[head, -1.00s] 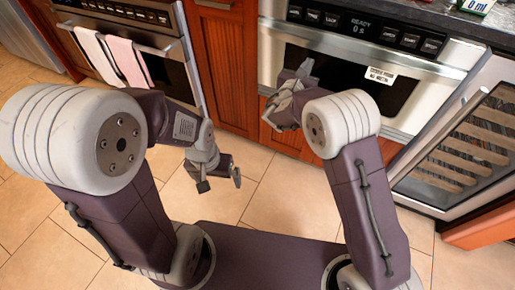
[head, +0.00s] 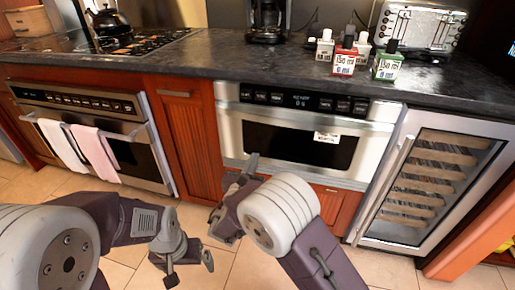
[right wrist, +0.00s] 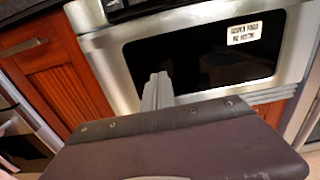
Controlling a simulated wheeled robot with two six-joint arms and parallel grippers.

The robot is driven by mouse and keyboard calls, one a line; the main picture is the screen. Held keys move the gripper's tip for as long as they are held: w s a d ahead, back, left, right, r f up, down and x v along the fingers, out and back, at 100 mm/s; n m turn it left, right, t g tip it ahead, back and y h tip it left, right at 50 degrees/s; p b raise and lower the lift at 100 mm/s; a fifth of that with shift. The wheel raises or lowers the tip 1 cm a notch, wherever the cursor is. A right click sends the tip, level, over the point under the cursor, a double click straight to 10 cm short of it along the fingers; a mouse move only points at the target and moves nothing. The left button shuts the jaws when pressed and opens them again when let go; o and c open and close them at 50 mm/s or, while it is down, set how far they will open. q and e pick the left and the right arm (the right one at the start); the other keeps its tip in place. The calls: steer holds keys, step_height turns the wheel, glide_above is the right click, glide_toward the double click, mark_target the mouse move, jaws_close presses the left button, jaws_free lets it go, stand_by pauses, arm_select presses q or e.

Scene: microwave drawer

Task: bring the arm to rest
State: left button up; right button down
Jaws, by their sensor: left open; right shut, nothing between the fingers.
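My left gripper (head: 190,270) hangs low over the tiled floor in the head view, with its two fingers spread apart and nothing between them. My right gripper (head: 252,164) is in front of the microwave drawer (head: 356,152), partly hidden by my own arm. In the right wrist view the right gripper's fingers (right wrist: 157,92) are together and empty, overlapping the drawer front (right wrist: 115,60) in the picture. I cannot tell whether they touch it. The microwave drawer looks closed, with a white label on its dark window.
An oven (head: 135,152) with white and pink towels (head: 95,153) is at left. A glass-door wine cooler (head: 425,185) stands at right. Floor is clear.

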steer(key=shift+s+a, duration=0.1)
steer(key=shift+s, duration=0.15)
